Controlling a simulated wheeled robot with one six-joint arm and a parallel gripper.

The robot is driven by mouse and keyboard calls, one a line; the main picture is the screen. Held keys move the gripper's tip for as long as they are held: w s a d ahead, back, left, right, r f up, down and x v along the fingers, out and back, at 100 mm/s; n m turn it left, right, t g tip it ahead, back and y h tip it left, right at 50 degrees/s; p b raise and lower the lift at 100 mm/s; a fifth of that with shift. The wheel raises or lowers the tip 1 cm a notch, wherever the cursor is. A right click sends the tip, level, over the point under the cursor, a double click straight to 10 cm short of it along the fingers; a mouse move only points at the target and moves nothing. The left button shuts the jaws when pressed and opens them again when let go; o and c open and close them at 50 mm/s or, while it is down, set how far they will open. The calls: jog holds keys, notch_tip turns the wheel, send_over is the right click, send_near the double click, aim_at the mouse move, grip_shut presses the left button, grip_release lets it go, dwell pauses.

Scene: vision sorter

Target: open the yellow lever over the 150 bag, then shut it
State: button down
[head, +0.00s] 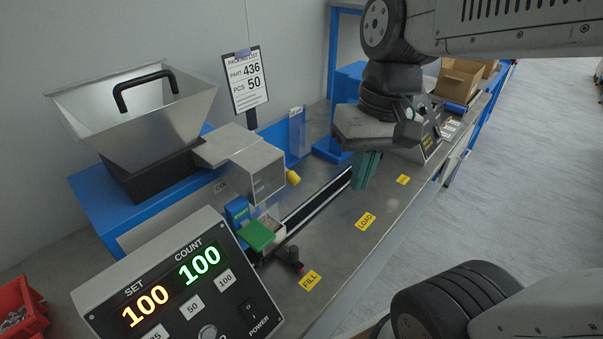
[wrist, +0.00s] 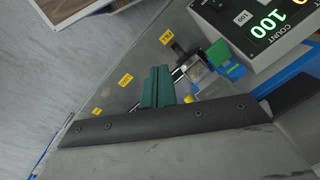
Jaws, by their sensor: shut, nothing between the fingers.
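A yellow lever end (head: 293,177) sticks out from the right side of the grey metal box under the hopper. It also shows in the wrist view as a small yellow piece (wrist: 189,99). No bag marked 150 can be made out. A small open-topped container (head: 271,226) stands below the metal box, beside a green flap (head: 256,235); I cannot tell whether it is a bag. My gripper (head: 362,182) has teal fingers that are shut and empty. It points down over the bench, to the right of the yellow lever and apart from it.
The counter panel (head: 180,285) reads SET 100 and COUNT 100. A steel hopper (head: 135,110) and a packing list sign (head: 246,80) stand behind. A dark rail (head: 315,205) runs along the bench. A black post with a red tip (head: 292,260) stands near the FILL label (head: 311,281).

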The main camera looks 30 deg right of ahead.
jog(key=w+d+f+m+y, duration=0.4)
jog(key=w+f, duration=0.1)
jog(key=w, duration=0.5)
jog(key=w+d+f+m+y, duration=0.3)
jog(key=w+f+m+y, duration=0.1)
jog(key=w, duration=0.6)
jog(key=shift+w+d+f+m, duration=0.35)
jog(key=shift+f+m, duration=0.45)
jog(key=shift+f, duration=0.05)
jog(key=shift+a, duration=0.1)
jog(key=s+a+f, duration=0.2)
jog(key=a+f, duration=0.1)
jog(key=a, duration=0.5)
jog(key=shift+a, duration=0.25)
jog(key=shift+d, duration=0.15)
